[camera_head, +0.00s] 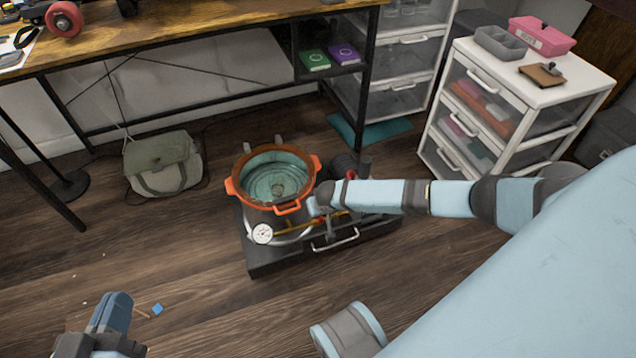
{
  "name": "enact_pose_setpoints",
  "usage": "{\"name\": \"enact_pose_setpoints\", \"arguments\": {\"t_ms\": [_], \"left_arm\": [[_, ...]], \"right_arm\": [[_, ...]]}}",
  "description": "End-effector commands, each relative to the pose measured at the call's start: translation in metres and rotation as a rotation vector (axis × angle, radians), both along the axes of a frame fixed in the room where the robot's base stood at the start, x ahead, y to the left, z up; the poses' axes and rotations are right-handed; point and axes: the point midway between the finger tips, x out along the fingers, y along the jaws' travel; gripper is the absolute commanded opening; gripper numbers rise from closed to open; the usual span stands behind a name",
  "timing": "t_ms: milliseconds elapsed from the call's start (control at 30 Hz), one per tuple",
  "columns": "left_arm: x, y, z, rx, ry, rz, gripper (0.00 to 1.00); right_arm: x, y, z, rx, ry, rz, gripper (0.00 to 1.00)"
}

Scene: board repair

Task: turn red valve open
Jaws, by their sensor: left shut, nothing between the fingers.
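A vacuum-chamber-like unit stands on the floor, with an orange-rimmed round pot (232,187), a white dial gauge (262,234) and a dark base (285,261) with a metal handle. A small red part (338,214), likely the red valve, shows at the pot's front right, mostly hidden by my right arm. My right gripper (316,205) reaches in from the right, right at this spot beside the pot; its fingers are too small and covered to read. My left gripper (118,308) is low at the bottom left, shut and empty, well away from the unit.
A wooden desk (190,27) with black legs stands behind. A grey-green bag (163,163) lies on the floor at left. White drawer units (545,92) stand at right. Small scraps, including a blue one (157,309), lie near my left gripper. The front-left floor is mostly clear.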

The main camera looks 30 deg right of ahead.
Motion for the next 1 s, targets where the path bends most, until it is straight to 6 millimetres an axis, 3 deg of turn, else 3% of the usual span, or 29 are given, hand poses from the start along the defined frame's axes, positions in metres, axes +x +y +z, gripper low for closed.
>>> {"name": "enact_pose_setpoints", "arguments": {"t_ms": [33, 233, 667, 700, 900, 1000], "left_arm": [[0.004, 0.002, -0.005, 0.020, -0.041, 0.000, 0.00], [0.014, 0.008, 0.000, 0.083, -0.153, 0.006, 0.00], [0.018, 0.011, 0.005, 0.111, -0.203, 0.007, 0.00], [0.018, 0.011, 0.005, 0.111, -0.203, 0.007, 0.00], [0.018, 0.010, 0.005, 0.110, -0.203, 0.007, 0.00], [0.018, 0.010, 0.006, 0.111, -0.203, 0.007, 0.00]], "right_arm": [[0.005, 0.000, -0.016, 0.000, -0.001, 0.000, 0.45], [0.015, -0.003, -0.041, 0.000, 0.000, 0.000, 0.45], [0.020, -0.004, -0.048, 0.001, 0.000, 0.002, 0.45], [0.020, -0.004, -0.048, 0.001, 0.000, 0.002, 0.42], [0.020, -0.004, -0.048, 0.001, 0.000, 0.002, 0.00], [0.020, -0.004, -0.048, 0.001, 0.000, 0.002, 0.00]]}}
